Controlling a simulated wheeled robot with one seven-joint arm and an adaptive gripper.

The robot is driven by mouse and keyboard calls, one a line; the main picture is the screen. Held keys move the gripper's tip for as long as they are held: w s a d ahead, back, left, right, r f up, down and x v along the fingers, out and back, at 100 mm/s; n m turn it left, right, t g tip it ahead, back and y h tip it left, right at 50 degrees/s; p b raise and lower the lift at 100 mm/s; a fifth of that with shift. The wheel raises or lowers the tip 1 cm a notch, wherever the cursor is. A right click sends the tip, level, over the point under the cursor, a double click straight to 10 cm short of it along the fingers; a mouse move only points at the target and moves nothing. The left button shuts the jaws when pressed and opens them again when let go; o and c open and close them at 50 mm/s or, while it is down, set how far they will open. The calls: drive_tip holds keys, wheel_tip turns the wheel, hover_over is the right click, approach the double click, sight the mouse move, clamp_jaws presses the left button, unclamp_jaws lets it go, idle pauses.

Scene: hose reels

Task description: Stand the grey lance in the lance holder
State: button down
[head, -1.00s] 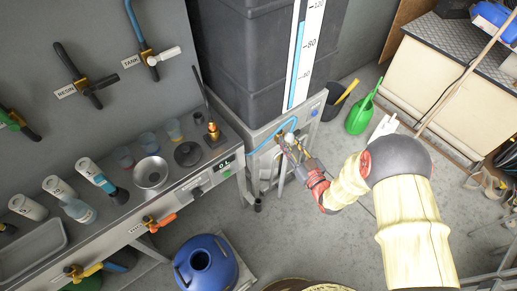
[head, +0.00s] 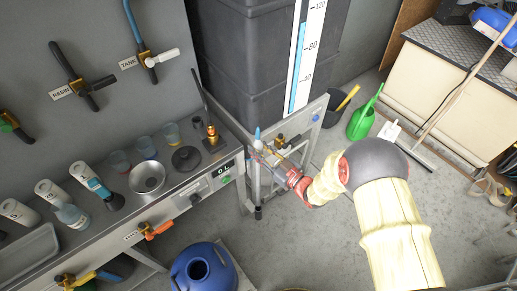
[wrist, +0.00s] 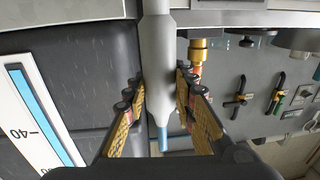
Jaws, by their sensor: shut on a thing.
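The grey lance (wrist: 158,60) is a smooth grey rod with a blue tip (wrist: 162,138), held between the two fingers of my gripper (wrist: 160,108) in the wrist view. It runs up the picture past the bench edge, and its far end is out of view. In the head view my gripper (head: 266,151) is beside the bench's right end, in front of the tank stand, with the blue tip pointing up above it. I cannot identify the lance holder with certainty. A brass fitting with a black rod (head: 212,132) stands on the bench, left of my gripper.
The dark tank (head: 245,60) rises behind my gripper. A blue drum (head: 203,270) stands on the floor below. A green watering can (head: 362,120) is at the right. Floor between is clear.

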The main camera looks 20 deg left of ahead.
drive_tip(key=b, duration=0.6)
hover_over(260, 174)
drive_tip(key=shift+w+a+f, duration=0.1)
drive_tip(key=shift+a+f, duration=0.05)
drive_tip(key=shift+f, duration=1.15)
drive_tip(key=shift+w+a+f, duration=0.1)
drive_tip(key=shift+f, duration=1.25)
drive_tip(key=shift+w+a+f, duration=0.1)
drive_tip(key=shift+a+f, duration=0.05)
drive_tip(key=shift+f, duration=5.55)
drive_tip(key=c, duration=1.4)
unclamp_jaws()
drive_tip(key=shift+s, duration=0.1)
drive_tip(key=shift+d+f, duration=0.1)
drive_tip(key=v, duration=1.1)
drive_tip(key=shift+s+d, duration=0.25)
drive_tip(key=shift+d, duration=0.1)
